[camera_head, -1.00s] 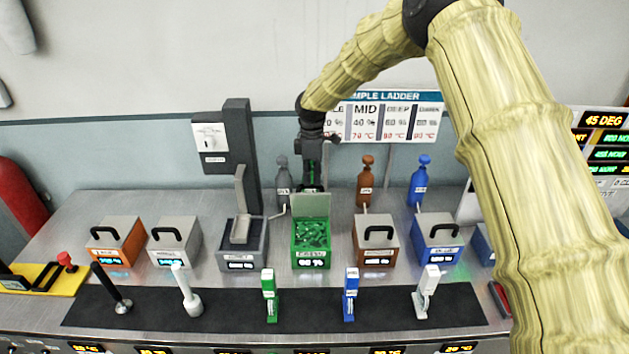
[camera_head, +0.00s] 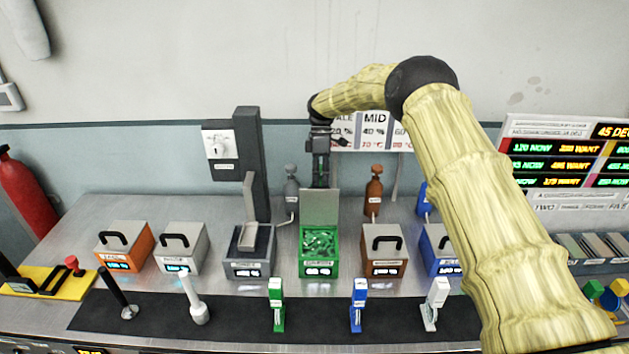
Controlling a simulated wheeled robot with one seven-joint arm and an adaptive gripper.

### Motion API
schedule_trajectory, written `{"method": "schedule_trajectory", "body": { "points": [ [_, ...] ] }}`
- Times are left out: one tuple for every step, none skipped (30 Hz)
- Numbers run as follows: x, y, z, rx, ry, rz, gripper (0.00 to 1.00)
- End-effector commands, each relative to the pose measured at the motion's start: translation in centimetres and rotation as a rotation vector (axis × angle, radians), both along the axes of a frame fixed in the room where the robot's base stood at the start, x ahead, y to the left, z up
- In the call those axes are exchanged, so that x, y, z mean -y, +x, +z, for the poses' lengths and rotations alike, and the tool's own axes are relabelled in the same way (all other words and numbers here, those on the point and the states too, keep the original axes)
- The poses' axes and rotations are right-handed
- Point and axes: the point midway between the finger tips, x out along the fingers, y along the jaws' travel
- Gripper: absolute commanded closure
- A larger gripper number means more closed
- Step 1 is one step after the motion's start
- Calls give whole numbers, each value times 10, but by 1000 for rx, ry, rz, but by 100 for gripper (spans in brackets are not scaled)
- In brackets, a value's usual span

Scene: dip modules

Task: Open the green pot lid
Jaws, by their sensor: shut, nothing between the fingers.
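The green pot (camera_head: 319,268) stands in the middle of the row on the metal bench. Its lid (camera_head: 319,208) is tilted up at the back edge, and green contents (camera_head: 319,242) show inside. My gripper (camera_head: 320,184) points down just behind the raised lid, above the back of the bench. Its fingers look close together with nothing between them. The lid's top edge is near the fingertips, and I cannot tell whether they touch.
An orange pot (camera_head: 125,246), a grey pot (camera_head: 180,248) and a brown pot (camera_head: 384,250) have lids down. A dark pot (camera_head: 250,265) has its lid up. Bottles (camera_head: 373,192) stand behind. Upright tools, including a green one (camera_head: 277,305), stand on the black mat (camera_head: 240,318).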

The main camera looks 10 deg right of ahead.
Motion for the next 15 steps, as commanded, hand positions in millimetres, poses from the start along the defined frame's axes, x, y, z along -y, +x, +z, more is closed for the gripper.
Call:
{"method": "schedule_trajectory", "body": {
  "points": [
    [-1, -11, -24, -35, -2, 4, 100],
    [-1, -11, -24, -35, -2, 4, 100],
    [-1, -11, -24, -36, -2, 4, 100],
    [-1, -11, -24, -36, -2, 4, 100],
    [-1, -11, -24, -36, -2, 4, 100],
    [-1, -11, -24, -35, -2, 4, 100],
    [-1, -11, -24, -35, -2, 4, 100],
    [-1, -11, -24, -35, -2, 4, 100],
    [-1, -11, -24, -35, -2, 4, 100],
    [-1, -11, -24, -35, -2, 4, 100],
    [-1, -11, -24, -35, -2, 4, 100],
    [-1, -11, -24, -35, -2, 4, 94],
    [-1, -11, -24, -35, -2, 4, 89],
    [-1, -11, -24, -35, -2, 4, 84],
    [-1, -11, -24, -35, -2, 4, 78]
  ]
}}
